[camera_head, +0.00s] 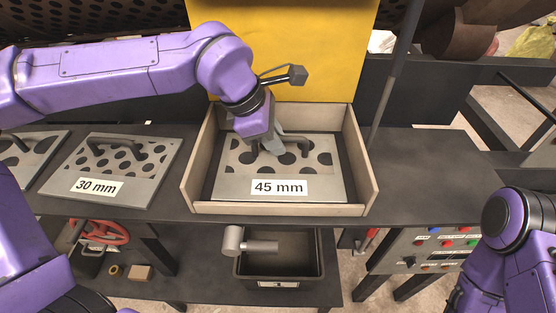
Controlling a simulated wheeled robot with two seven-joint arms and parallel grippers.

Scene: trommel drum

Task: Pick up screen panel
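A grey screen panel (237,184) with dark round holes and a "45 mm" label lies flat in a shallow wooden tray (190,178). It has a dark bar handle (292,139) near its far side. My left gripper (262,150) points down at the left part of this handle. Its fingers are at or very near the handle, and I cannot tell whether they are closed around it. Another screen panel (144,185), labelled "30 mm", lies on the bench to the left. My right arm shows at the lower right, its gripper outside the view.
A third panel (40,152) is partly visible at the far left. The dark bench (420,165) is clear right of the tray. A dark bin (280,265) and a red valve wheel (100,231) are below. A thin post (398,70) rises behind the tray's right side.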

